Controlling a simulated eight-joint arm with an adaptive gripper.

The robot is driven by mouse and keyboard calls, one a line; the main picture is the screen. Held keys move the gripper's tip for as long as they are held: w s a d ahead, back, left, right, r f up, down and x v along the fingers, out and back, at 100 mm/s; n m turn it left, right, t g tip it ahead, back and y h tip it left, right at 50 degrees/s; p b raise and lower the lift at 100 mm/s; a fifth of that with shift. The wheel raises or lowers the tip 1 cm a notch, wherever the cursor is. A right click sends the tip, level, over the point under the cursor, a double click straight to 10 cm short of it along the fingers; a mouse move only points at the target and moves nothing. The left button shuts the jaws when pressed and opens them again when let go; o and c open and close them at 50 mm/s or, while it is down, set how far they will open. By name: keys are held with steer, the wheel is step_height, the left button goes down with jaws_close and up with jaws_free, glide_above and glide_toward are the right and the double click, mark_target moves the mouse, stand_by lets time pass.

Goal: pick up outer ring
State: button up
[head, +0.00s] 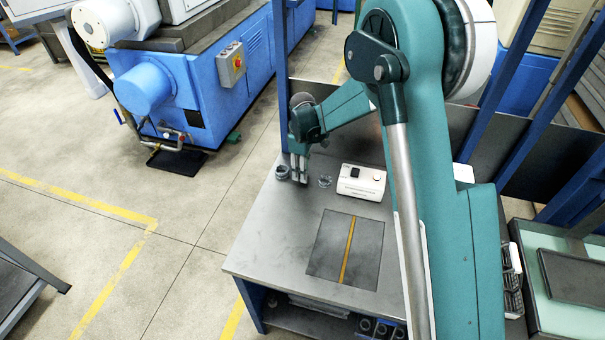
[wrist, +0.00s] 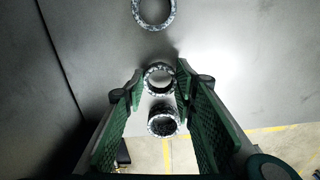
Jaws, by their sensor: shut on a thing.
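A dark, speckled metal ring, seemingly the outer ring (wrist: 146,77), sits between the fingertips of my gripper (wrist: 160,84) in the wrist view. The green ridged fingers are shut on its two sides. In the head view my gripper (head: 299,175) points down at the back left of the grey table, and the held ring is too small to make out there. Whether it is clear of the table top I cannot tell.
A short stack-like ring piece (head: 282,172) stands left of my gripper near the table edge; it also shows in the wrist view (wrist: 163,122). Another ring (head: 325,182) lies to the right, near a white control box (head: 361,182). The table front (head: 285,250) is clear around a dark plate.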

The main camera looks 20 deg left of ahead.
step_height(320, 180, up, 9)
stand_by(0.5)
steer(key=shift+f, duration=0.1)
stand_by(0.4)
steer(key=s+a+f+b, duration=0.1)
steer(key=s+a, duration=0.1)
steer(key=s, duration=0.6)
steer(key=s+a+f+b, duration=0.1)
steer(key=s+a+f, duration=0.1)
steer(key=s, duration=0.6)
steer(key=s+a+f+b, duration=0.1)
steer(key=s+a+f, duration=0.1)
steer(key=s, duration=0.7)
steer(key=shift+b, duration=0.4)
steer(key=shift+f, duration=0.25)
